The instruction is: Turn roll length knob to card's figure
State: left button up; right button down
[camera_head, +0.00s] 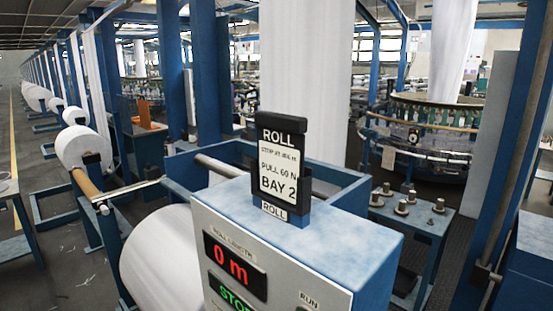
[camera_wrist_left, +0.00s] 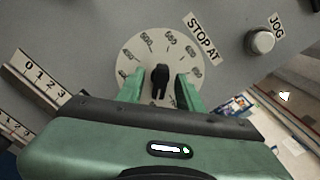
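In the left wrist view a black knob (camera_wrist_left: 160,80) sits at the middle of a round pale dial (camera_wrist_left: 128,64) with figures around its rim, under a STOP AT label (camera_wrist_left: 205,37). The dial figures are small and hard to read. My left gripper (camera_wrist_left: 160,88) has its green fingers on either side of the knob, open, with a visible gap to it. In the head view the card (camera_head: 279,170) stands in a dark holder on the cabinet; it reads ROLL, a small STOP AT line too blurred to read surely, PULL 60 N, BAY 2. My right gripper is not in view.
The control cabinet (camera_head: 340,238) shows a red 0 m display (camera_head: 235,266) and a green STOP display (camera_head: 230,293). A JOG button (camera_wrist_left: 262,41) is to the dial's right. A numbered scale (camera_wrist_left: 40,78) is at left. A white fabric roll (camera_head: 160,260) lies beside the cabinet.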

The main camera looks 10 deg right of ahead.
pick_arm(q)
jog(key=b+v, duration=0.3)
jog(key=v, duration=0.4)
dwell(1.3)
dwell(0.8)
